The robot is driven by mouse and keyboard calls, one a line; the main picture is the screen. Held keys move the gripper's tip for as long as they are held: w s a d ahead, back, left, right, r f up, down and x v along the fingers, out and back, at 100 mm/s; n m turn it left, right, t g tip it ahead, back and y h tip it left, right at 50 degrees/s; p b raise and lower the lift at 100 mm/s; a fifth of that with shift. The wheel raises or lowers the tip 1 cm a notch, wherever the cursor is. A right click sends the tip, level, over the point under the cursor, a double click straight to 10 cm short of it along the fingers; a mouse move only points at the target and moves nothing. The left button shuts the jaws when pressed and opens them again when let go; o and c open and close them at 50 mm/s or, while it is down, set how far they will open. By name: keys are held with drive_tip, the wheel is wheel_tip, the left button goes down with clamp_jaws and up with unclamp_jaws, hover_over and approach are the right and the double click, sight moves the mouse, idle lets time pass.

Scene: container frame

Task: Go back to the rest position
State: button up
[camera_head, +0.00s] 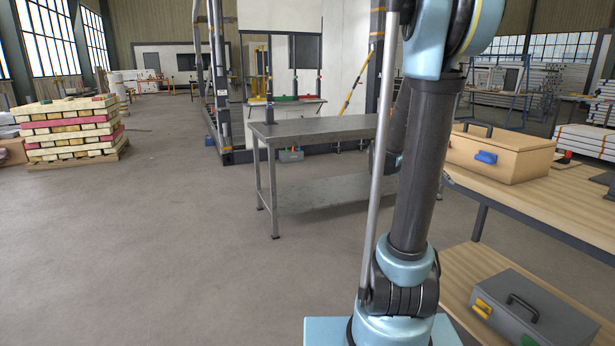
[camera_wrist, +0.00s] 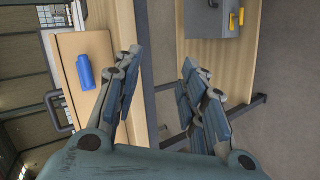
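My gripper (camera_wrist: 158,92) shows in the wrist view with its two fingers spread apart and nothing between them. Beyond the fingers are the edge of a wooden table and a grey toolbox on its lower shelf. In the head view my arm rises through the middle right of the picture, and the gripper itself is not visible there.
A wooden box with a blue latch (camera_head: 499,164) stands on the wooden table (camera_head: 560,197) at right. The grey toolbox (camera_head: 540,312) with a yellow latch is on the shelf below. A bare metal table (camera_head: 310,130) stands ahead. Stacked timber (camera_head: 70,130) is far left; the left floor is clear.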

drive_tip(key=s+a+f+y, duration=0.5)
drive_tip(key=s+a, duration=0.5)
drive_tip(key=a, duration=0.2)
drive_tip(key=s+a+f+t+y, duration=0.1)
drive_tip(key=s+a+f+y, duration=0.5)
drive_tip(key=s+a, duration=0.4)
drive_tip(key=shift+s+a+f+n+y, duration=0.3)
drive_tip(key=shift+s+a+n+y, duration=0.1)
drive_tip(key=shift+a, duration=0.8)
drive_tip(key=shift+w+f, duration=0.2)
drive_tip(key=shift+w, duration=0.25)
drive_tip(key=shift+s, duration=0.1)
drive_tip(key=shift+c, duration=0.3)
